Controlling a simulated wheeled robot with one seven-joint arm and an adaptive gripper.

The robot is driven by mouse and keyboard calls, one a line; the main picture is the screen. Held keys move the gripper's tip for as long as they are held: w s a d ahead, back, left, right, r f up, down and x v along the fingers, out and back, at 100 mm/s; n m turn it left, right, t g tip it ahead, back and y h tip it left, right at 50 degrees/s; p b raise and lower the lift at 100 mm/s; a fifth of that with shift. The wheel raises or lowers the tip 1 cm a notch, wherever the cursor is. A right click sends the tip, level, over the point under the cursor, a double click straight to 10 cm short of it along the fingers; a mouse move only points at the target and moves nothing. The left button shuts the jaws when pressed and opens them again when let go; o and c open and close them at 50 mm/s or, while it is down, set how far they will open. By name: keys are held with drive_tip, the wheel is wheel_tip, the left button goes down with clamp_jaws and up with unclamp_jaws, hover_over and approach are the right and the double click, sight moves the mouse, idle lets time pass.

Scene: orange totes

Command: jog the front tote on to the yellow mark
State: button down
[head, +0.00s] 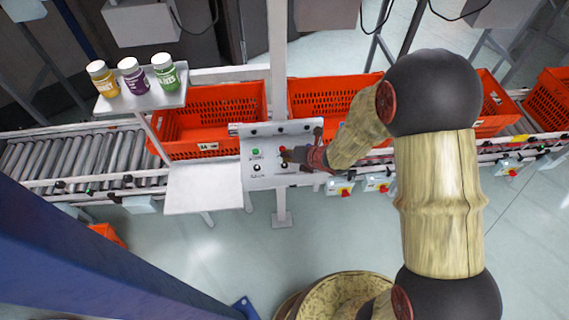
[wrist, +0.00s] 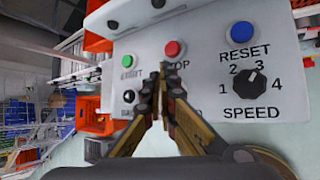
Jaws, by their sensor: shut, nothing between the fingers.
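A grey control panel (head: 262,180) stands in front of the conveyor. In the wrist view it carries a green START button (wrist: 127,61), a red STOP button (wrist: 175,49), a blue RESET button (wrist: 242,32), a SPEED knob (wrist: 250,85) and a black knob (wrist: 129,96) whose label is partly hidden. My gripper (wrist: 163,70) is shut and empty, its tips just below the STOP button and over its label; contact cannot be told. It also shows over the panel in the head view (head: 287,155). An orange tote (head: 205,126) sits leftmost on the line.
Another orange tote (head: 325,95) sits behind the panel, and more (head: 548,98) stand at the right. Bare rollers (head: 75,157) run left. A shelf (head: 145,101) holds three jars (head: 134,76). A white side shelf (head: 203,187) adjoins the panel.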

sight(287, 164)
drive_tip(key=shift+r+p, duration=1.2)
drive_tip(key=shift+r, duration=1)
